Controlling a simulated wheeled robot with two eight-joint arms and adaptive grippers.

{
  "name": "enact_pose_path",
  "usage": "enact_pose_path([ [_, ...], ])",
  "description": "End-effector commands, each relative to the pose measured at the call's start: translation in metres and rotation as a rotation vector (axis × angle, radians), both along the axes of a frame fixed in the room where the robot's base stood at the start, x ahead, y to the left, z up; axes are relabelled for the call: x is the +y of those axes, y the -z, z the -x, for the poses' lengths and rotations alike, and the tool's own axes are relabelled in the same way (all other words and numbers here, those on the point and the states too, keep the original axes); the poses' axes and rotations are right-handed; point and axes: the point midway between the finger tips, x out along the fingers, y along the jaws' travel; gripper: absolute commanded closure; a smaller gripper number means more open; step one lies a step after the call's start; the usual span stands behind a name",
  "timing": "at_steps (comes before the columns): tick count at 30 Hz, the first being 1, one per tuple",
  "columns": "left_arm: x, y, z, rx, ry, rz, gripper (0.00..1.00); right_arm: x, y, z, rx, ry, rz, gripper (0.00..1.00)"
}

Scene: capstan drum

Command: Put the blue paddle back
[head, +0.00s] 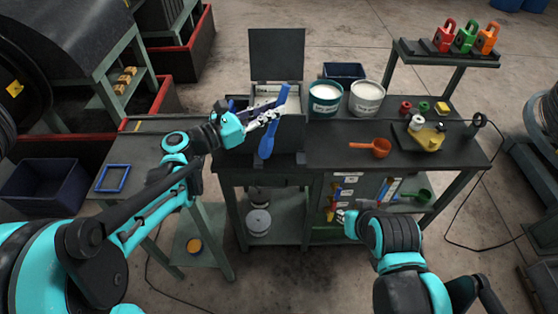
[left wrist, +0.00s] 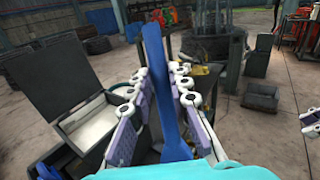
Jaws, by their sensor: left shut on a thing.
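The blue paddle (head: 267,142) is in my left gripper (head: 268,113), held tilted above the front of the workbench's left part, before an open grey box. In the left wrist view the blue paddle (left wrist: 158,75) stands lengthwise between the two finger pads of my left gripper (left wrist: 160,100), which is shut on it. My right gripper (head: 350,224) is low in front of the bench, near the lower rack; its fingers are small and partly hidden, so I cannot tell its opening.
The open grey box (head: 291,136) has its lid (head: 277,55) raised. Two tubs (head: 325,97) stand right of it. An orange scoop (head: 375,148) lies on the bench. A rack panel (head: 362,194) with coloured items is below the bench top. A blue frame (head: 113,178) lies on the left table.

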Motion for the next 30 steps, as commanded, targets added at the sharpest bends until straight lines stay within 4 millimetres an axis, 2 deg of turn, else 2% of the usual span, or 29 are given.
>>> enact_pose_path([
  [8,0.047,0.036,-0.015,0.0,-0.276,0.0,1.0,0.0,0.0,0.0,0.0,0.0,0.0,0.77],
  [18,0.126,0.101,-0.045,-0.001,-0.76,-0.001,1.0,0.0,0.0,0.0,0.0,0.0,0.0,0.77],
  [24,0.163,0.128,-0.058,-0.005,-0.974,-0.002,1.0,0.0,0.0,0.0,0.0,0.0,0.0,0.77],
  [30,0.164,0.127,-0.057,-0.005,-0.976,-0.003,1.0,0.0,0.0,0.0,0.0,0.0,0.0,0.77],
])
